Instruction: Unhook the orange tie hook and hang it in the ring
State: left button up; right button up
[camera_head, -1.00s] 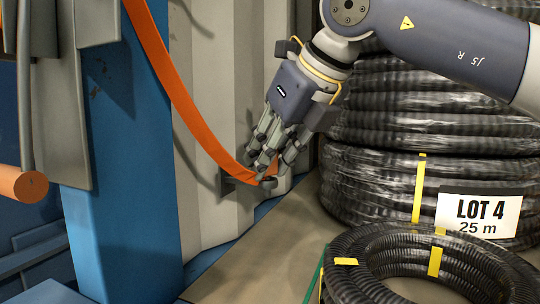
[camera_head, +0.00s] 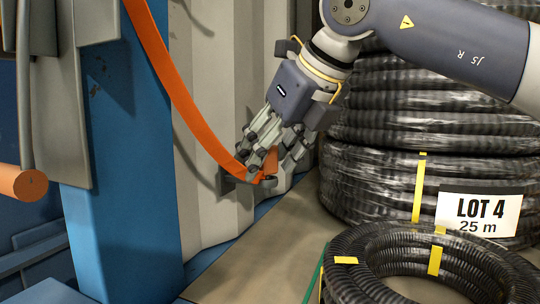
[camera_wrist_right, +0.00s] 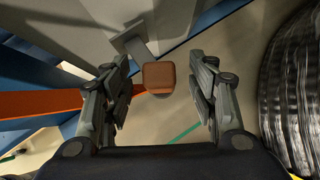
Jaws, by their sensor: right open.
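The orange strap (camera_head: 182,88), likely the tie, hangs from the top left in the head view and curves down to my right gripper (camera_head: 266,165). A short orange block (camera_head: 270,160) at its end shows between the fingers. In the right wrist view the block (camera_wrist_right: 158,76) sits between the two spread fingers of my right gripper (camera_wrist_right: 165,98), with space on its right side. The strap (camera_wrist_right: 40,104) runs off left past the left finger. A grey bracket (camera_wrist_right: 137,45) is behind the block. I cannot identify the ring. My left gripper is out of view.
Large black hose coils (camera_head: 375,180) with a LOT 4 label (camera_head: 480,213) stand at the right. A smaller coil (camera_head: 350,285) lies in front. A blue post (camera_head: 115,190) and an orange rod (camera_head: 22,183) are at the left. The floor (camera_head: 265,260) between is clear.

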jog(key=shift+s+d+r, duration=0.1)
jog(key=shift+r, duration=0.1)
jog(key=shift+p+v, duration=0.5)
jog(key=shift+v, duration=1.35)
jog(key=shift+s+d+r, duration=0.1)
jog(key=shift+s+r, duration=0.05)
jog(key=shift+r, duration=0.05)
jog(key=shift+s+d+r, duration=0.15)
jog(key=shift+r, duration=0.15)
jog(key=v, duration=1.1)
jog(key=shift+f, duration=0.1)
